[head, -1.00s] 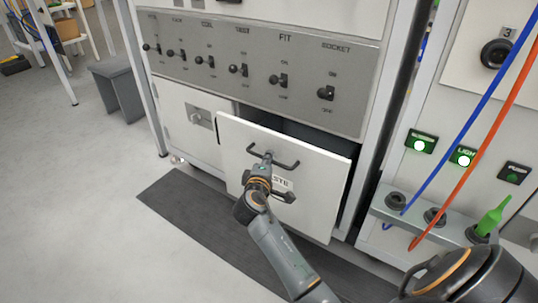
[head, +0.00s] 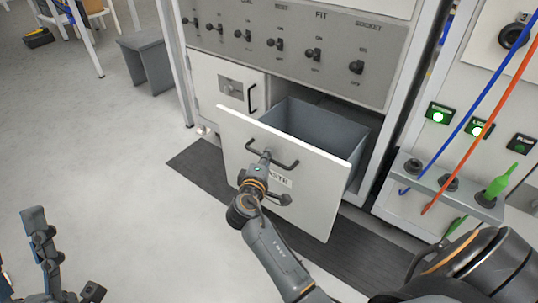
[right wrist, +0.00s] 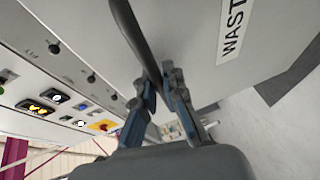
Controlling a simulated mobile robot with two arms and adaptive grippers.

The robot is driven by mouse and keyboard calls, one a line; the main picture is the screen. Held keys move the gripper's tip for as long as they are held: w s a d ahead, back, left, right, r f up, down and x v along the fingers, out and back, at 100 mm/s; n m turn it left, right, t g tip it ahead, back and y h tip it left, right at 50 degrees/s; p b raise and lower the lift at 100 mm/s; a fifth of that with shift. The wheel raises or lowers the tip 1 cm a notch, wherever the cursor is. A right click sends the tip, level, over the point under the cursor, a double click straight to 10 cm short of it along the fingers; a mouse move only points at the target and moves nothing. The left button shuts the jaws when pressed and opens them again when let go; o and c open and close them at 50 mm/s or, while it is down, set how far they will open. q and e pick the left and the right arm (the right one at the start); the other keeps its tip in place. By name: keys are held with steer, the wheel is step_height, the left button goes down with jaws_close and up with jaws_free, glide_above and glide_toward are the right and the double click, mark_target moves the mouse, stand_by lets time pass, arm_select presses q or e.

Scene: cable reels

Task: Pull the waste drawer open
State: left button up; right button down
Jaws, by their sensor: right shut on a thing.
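The waste drawer (head: 300,205) has a white front and stands well out of the cabinet, with its grey inner bin (head: 315,130) showing behind the front. Its dark bar handle (head: 289,167) is near the top of the front. My right gripper (head: 264,161) is shut on the handle; in the right wrist view the gripper's blue-grey fingers (right wrist: 160,85) close around the dark bar (right wrist: 135,32). The label (right wrist: 233,27) reads "WAST" there, its end cut off. My left gripper (head: 72,268) is at the lower left, fingers apart and empty, far from the drawer.
A switch panel (head: 300,50) is above the drawer, and a closed cabinet door (head: 228,83) is to its left. A dark mat (head: 205,165) lies on the floor below. Blue and orange cables (head: 465,140) hang at the right.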

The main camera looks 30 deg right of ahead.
steer(key=c, duration=1.4)
jaws_free()
steer(key=v, duration=0.7)
steer(key=shift+s+a, duration=0.15)
steer(key=shift+s, duration=0.05)
